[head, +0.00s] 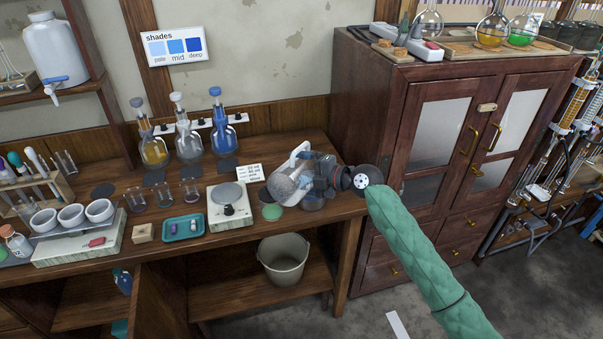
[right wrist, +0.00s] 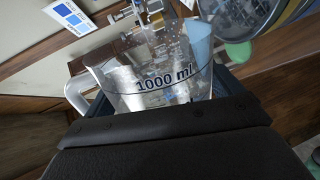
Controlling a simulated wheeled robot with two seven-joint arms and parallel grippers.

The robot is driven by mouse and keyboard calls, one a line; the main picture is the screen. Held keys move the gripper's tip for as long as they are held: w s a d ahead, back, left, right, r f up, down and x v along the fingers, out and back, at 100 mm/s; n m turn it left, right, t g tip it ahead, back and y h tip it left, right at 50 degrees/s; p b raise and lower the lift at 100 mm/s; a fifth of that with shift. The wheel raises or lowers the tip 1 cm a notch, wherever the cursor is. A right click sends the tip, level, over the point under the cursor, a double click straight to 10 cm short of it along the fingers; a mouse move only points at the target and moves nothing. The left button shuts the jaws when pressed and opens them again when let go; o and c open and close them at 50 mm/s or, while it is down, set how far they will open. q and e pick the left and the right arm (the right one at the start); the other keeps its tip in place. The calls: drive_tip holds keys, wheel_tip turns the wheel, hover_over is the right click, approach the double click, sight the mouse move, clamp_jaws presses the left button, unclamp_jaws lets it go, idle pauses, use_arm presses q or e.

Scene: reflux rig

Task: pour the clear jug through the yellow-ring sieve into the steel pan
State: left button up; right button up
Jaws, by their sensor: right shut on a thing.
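The clear jug (head: 288,186), with a white handle, is tilted in my right gripper (head: 322,175) above the right end of the bench. In the right wrist view the jug (right wrist: 150,82) shows its "1000 ml" mark, and the gripper is shut on it. A round metal vessel (head: 312,203) is partly hidden below the gripper. The right wrist view shows a round metal rim with a yellowish band (right wrist: 243,14) beyond the jug. I cannot tell the sieve from the pan there. My left gripper is not in view.
A scale (head: 229,212), a teal tray (head: 183,229) and several stoppered flasks (head: 189,147) stand left of the jug. A green disc (head: 272,212) lies beside the metal vessel. A bucket (head: 284,262) sits below; a wooden cabinet (head: 385,120) rises at the right.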

drive_tip(key=shift+w+d+r+m+b, duration=0.25)
drive_tip(key=shift+w+m+b, duration=0.2)
drive_tip(key=shift+b, duration=0.7)
